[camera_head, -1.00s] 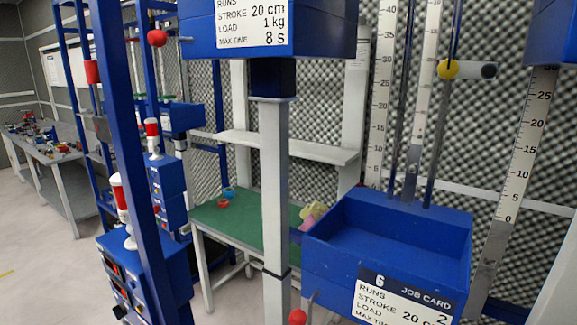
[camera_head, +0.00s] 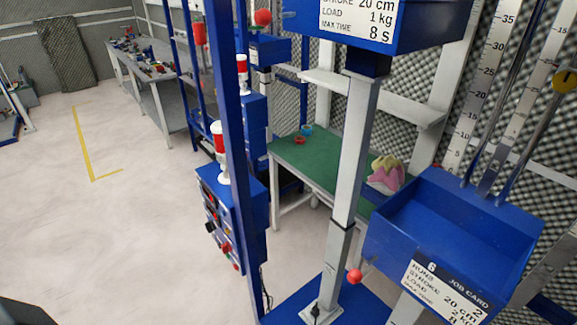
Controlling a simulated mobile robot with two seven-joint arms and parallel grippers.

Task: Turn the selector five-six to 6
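A blue control box (camera_head: 226,214) stands left of centre, behind a blue upright post (camera_head: 232,120). Its front carries several small dark, red and green controls (camera_head: 222,238). They are too small to read, and I cannot tell which is the selector five-six or where it points. A blue tray station (camera_head: 448,226) at the right bears a job card (camera_head: 446,292) numbered 6. A red ball knob (camera_head: 355,276) sits by its left side. Neither gripper can be made out.
A grey column (camera_head: 352,160) on a blue base plate (camera_head: 290,305) stands in the middle. A green-topped table (camera_head: 320,165) is behind it. Pale open floor with a yellow line (camera_head: 84,148) lies at the left. A grey bench (camera_head: 150,75) stands at the back.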

